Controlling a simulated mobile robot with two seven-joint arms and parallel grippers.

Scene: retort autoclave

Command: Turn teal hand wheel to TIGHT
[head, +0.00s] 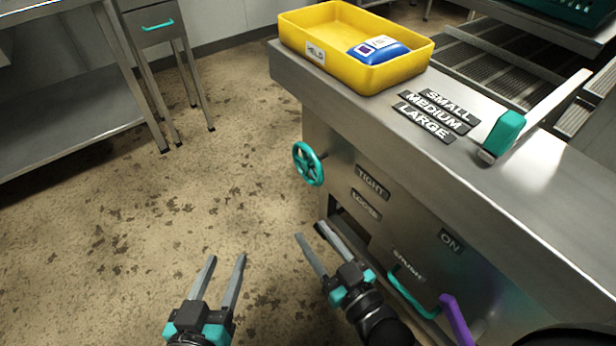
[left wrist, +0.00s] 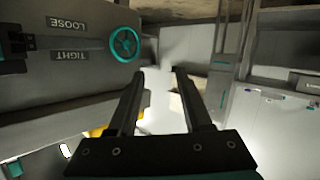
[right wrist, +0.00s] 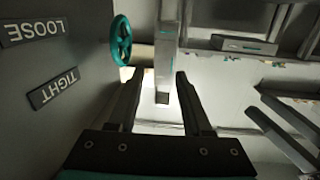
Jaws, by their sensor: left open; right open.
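The teal hand wheel (head: 308,164) is mounted on the left end of the steel cabinet's front, left of the TIGHT label (head: 373,183) and the LOOSE label (head: 366,205). It also shows in the left wrist view (left wrist: 125,44) and the right wrist view (right wrist: 121,40). My left gripper (head: 225,262) is open and empty over the floor, below and left of the wheel. My right gripper (head: 310,232) is open and empty, below the wheel and close to the cabinet front. Neither gripper touches the wheel.
The cabinet top (head: 500,190) holds a yellow bin (head: 340,62) with a blue pack (head: 378,50), size plates (head: 430,115) and a teal-ended lever (head: 503,133). A teal handle (head: 412,292) and a purple handle (head: 456,320) stick out at lower right. The floor left of the wheel is clear.

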